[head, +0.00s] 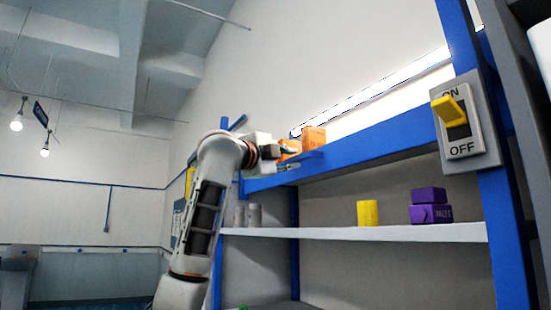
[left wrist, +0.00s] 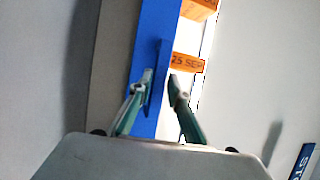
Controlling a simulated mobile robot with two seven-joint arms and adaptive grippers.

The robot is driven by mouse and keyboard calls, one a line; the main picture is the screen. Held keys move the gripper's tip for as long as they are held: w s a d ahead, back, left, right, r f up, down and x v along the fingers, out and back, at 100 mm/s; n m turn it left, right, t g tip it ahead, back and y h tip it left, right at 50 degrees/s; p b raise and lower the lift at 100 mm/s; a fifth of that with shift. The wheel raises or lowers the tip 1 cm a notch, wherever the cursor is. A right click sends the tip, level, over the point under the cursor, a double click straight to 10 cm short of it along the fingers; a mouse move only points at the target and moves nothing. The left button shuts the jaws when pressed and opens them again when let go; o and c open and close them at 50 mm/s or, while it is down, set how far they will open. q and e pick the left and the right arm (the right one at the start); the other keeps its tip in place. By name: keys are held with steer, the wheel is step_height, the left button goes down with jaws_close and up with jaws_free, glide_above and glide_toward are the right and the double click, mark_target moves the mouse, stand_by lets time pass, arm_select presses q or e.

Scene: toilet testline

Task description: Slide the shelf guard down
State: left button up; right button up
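The shelf guard seems to be the blue lip (head: 313,157) at the left end of the blue upper beam, in front of orange boxes in the head view. In the left wrist view it shows as a blue strip (left wrist: 164,55) running up between my fingertips. My left gripper (head: 284,152) is at this lip, at the upper left of the shelf. In the left wrist view my left gripper's fingertips (left wrist: 160,84) lie on either side of the strip, partly closed together; whether they touch it I cannot tell. My right gripper is not in view.
Orange boxes (head: 313,138) stand just behind the lip; one (left wrist: 187,63) is close to my right-hand fingertip. Below, a white shelf (head: 330,233) holds a yellow cylinder (head: 367,213), purple boxes (head: 430,213) and grey cylinders (head: 254,215). An ON/OFF switch (head: 465,125) is on the right post.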

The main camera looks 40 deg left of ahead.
arm_select(q)
steer(key=s+f, duration=0.1)
steer(key=s, duration=0.7)
steer(key=shift+s+f, duration=0.25)
steer(key=shift+s, duration=0.1)
